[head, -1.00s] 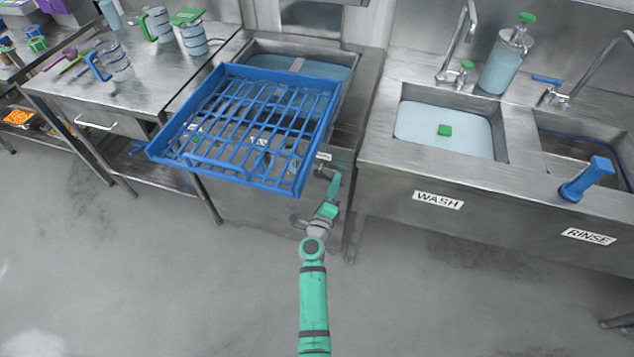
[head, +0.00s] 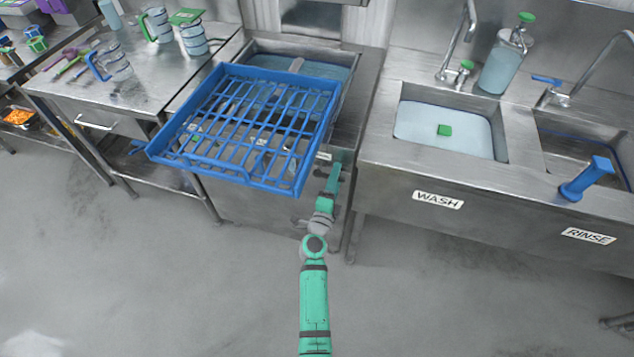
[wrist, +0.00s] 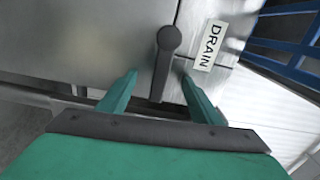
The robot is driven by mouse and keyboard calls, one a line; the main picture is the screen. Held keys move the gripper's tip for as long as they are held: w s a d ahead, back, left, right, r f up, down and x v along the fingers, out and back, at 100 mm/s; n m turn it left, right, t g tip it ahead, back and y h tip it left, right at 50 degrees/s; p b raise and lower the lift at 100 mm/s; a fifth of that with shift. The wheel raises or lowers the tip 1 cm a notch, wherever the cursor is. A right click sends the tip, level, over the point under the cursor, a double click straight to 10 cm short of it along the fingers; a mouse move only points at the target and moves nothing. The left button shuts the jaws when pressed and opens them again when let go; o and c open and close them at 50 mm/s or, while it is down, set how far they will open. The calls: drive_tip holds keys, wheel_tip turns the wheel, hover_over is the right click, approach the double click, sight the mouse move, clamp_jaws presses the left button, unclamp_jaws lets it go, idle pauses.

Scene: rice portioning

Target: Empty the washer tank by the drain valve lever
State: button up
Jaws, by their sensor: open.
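The washer is a steel cabinet (head: 240,207) with a water-filled tank (head: 320,67) at its top back, partly under the blue rack. In the wrist view the drain valve lever (wrist: 166,65) is a dark grey bar with a round end, beside a DRAIN label (wrist: 207,46). My gripper (wrist: 152,82) is open, with one green finger on each side of the lever's lower part. I cannot tell whether either finger touches it. In the head view my green arm (head: 313,300) reaches to the washer's front right, and the lever is hidden there.
A blue rack (head: 240,125) sticks out over the washer's front, above and left of my arm. The WASH sink (head: 480,170) and RINSE sink stand to the right. A steel table (head: 140,90) with jugs is at the left. The floor in front is clear.

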drive_tip(key=shift+o, duration=1.3)
drive_tip(key=shift+r, duration=0.1)
drive_tip(key=shift+a, duration=0.1)
drive_tip(key=v, duration=0.8)
drive_tip(key=s+a+r+n+y, duration=0.1)
drive_tip(key=s+n, duration=0.6)
drive_tip(key=s, duration=0.7)
drive_tip(key=s+a+r+n+g+y, duration=0.1)
drive_tip(key=s+r+n, duration=0.3)
drive_tip(key=s, duration=1)
drive_tip(key=s+a+r+n+y, duration=0.2)
drive_tip(key=s+n, duration=0.8)
drive_tip(key=s, duration=0.5)
drive_tip(key=shift+a+r+g+y, duration=0.4)
drive_tip(key=shift+r+y, duration=0.4)
idle(0.6)
